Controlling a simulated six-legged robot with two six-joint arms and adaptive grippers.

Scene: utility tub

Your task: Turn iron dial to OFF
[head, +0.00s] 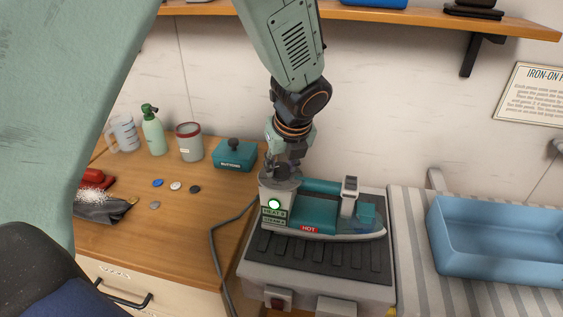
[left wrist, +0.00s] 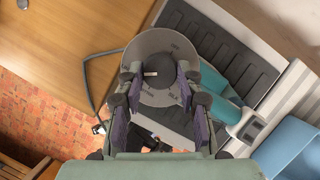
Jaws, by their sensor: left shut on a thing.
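The teal and grey iron (head: 313,215) rests on a dark ribbed pad, with a red HOT label and a lit green lamp on its side. Its round grey dial (head: 274,183) is on top at the left end. My left gripper (head: 284,168) comes down from above and is shut on the dial, a finger on each side. It partly hides the dial in both views. My right gripper is not in view.
A grey cord (head: 214,247) runs along the left of the iron stand. A teal box (head: 235,156), a jar (head: 189,142) and a spray bottle (head: 152,132) stand on the wooden counter at left. A blue tub (head: 500,245) is at right. A shelf (head: 440,22) hangs above.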

